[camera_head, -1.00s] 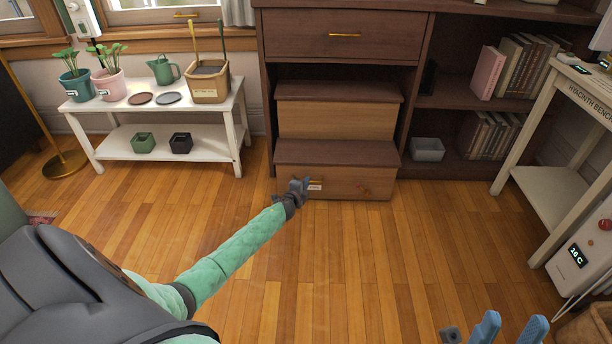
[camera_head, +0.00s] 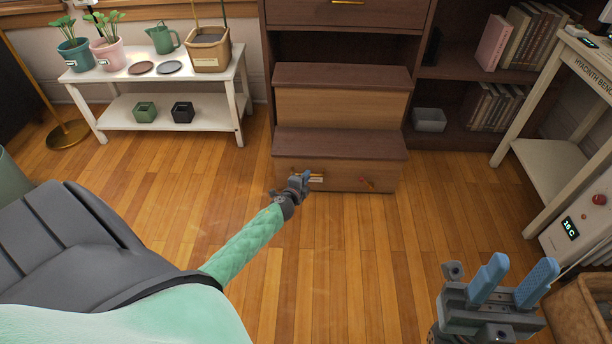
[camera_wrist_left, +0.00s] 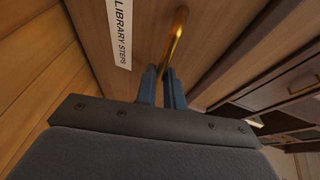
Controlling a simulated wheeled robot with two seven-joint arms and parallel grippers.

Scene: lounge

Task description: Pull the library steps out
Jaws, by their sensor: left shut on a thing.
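The wooden library steps (camera_head: 340,108) have two dark treads and lighter fronts, and stand partly out from the dark bookcase. Their lower front carries a brass handle (camera_wrist_left: 175,45) and a white label reading "LIBRARY STEPS" (camera_wrist_left: 120,30). My left gripper (camera_head: 303,180) reaches the left part of that front. In the left wrist view its blue fingers (camera_wrist_left: 164,78) are closed on the near end of the handle. My right gripper (camera_head: 522,262) is open and empty above the floor at lower right.
The bookcase (camera_head: 420,85) surrounds the steps. A white plant bench (camera_head: 215,83) stands to the left. The wood floor (camera_head: 340,260) before the steps is clear.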

